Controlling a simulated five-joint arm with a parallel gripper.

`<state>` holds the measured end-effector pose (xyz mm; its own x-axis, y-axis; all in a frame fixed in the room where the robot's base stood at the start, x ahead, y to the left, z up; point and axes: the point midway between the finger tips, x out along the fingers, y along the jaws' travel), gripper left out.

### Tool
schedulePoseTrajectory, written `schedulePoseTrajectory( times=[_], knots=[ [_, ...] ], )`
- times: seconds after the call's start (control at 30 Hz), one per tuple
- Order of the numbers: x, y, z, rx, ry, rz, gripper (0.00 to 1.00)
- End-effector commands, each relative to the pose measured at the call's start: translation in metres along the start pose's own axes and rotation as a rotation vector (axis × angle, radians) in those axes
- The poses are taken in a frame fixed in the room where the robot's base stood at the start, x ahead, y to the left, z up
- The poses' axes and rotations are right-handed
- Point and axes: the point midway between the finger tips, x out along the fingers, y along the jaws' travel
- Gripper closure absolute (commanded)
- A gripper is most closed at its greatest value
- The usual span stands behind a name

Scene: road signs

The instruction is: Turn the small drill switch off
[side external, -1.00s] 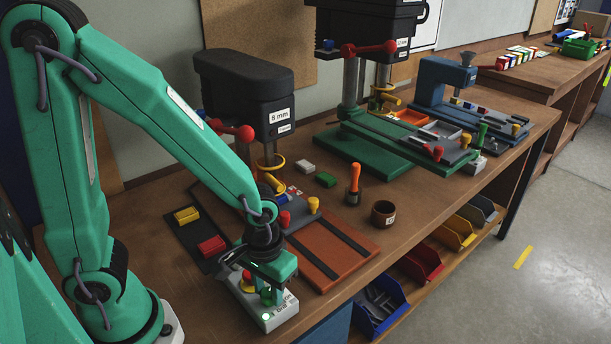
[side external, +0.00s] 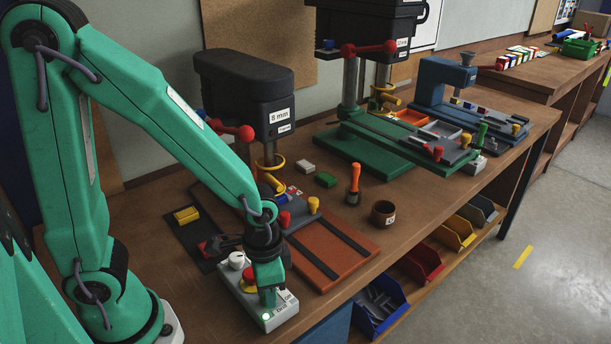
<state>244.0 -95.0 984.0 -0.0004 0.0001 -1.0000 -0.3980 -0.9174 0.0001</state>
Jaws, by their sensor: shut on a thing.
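The switch box (side external: 279,318) is pale grey and stands at the front of the bench, at the foot of my arm. A small green light (side external: 266,317) glows on its near end. A red button on a yellow collar (side external: 248,283) and a white knob (side external: 237,260) are on its top. My gripper (side external: 269,298) points down over the box and is shut on the switch, which its fingers hide. Printed letters show beside the fingers, partly covered. The small drill (side external: 246,88), dark with an "8 mm" label, stands behind with its red-knobbed lever (side external: 245,133).
A dark mat (side external: 180,226) holds a yellow block (side external: 187,215) and a partly hidden red block. The orange drill base (side external: 330,250) lies right of my gripper.

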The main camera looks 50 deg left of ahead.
Motion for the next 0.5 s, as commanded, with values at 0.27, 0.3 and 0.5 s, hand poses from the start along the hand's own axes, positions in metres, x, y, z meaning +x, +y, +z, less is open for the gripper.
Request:
schedulePoseTrajectory(
  times=[0.27, 0.3, 0.5],
  knots=[
    [-0.0008, -0.0001, -0.0002, 0.23, 0.001, 0.0, 0.92],
    [-0.0008, -0.0001, -0.0003, 0.256, 0.001, 0.0, 0.92],
    [-0.0008, -0.0001, -0.0003, 0.35, 0.001, 0.0, 0.92]
  ],
)
